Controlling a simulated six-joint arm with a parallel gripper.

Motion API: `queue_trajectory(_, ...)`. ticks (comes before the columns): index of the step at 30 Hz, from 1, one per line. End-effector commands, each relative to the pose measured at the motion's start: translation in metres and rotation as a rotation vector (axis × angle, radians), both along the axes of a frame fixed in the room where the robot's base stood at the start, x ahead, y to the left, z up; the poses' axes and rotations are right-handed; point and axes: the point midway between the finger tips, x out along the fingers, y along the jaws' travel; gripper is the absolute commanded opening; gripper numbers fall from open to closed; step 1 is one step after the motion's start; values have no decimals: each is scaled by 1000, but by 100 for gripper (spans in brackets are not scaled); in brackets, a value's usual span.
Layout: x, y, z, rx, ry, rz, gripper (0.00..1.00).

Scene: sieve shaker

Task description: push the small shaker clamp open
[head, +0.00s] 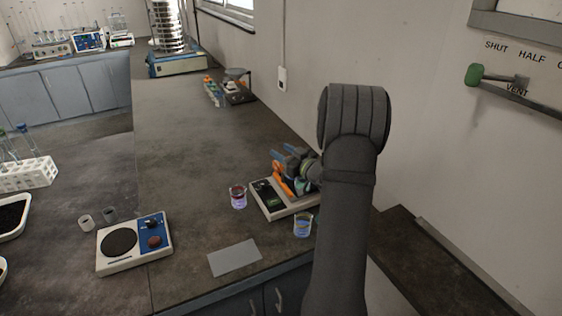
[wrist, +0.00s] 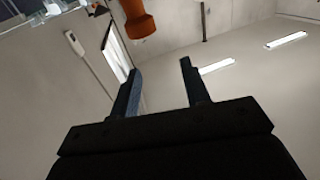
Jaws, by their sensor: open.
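The small shaker (head: 268,203) has a pale base with a dark panel and stands on the bench in the head view, partly hidden behind my arm. Its orange clamp (head: 283,180) shows beside dark and blue-grey parts that I cannot fully tell apart. An orange rounded piece (wrist: 138,24), perhaps the clamp, is at the top of the wrist view, beyond the fingertips. My gripper (wrist: 160,67) is open with nothing between its two dark fingers. In the head view my arm covers much of the gripper. I cannot tell whether a finger touches the clamp.
A beaker of purple liquid (head: 238,197) stands left of the shaker, and a beaker of blue liquid (head: 302,226) in front. A grey sheet (head: 235,258) and a hotplate-like device (head: 135,245) lie nearer. The wall (head: 420,60) is close behind, with a green-knobbed vent lever (head: 475,75).

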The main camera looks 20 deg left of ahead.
Motion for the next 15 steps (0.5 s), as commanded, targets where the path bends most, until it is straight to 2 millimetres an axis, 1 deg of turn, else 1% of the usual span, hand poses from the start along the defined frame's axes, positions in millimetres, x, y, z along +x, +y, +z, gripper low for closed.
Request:
queue_trajectory(1,0,-16,7,-1,0,-8,43)
queue_trajectory(6,-6,-51,28,-1,0,-8,43)
queue_trajectory(12,-11,-86,49,-1,0,-6,43)
queue_trajectory(15,-12,-97,55,-1,2,-5,43)
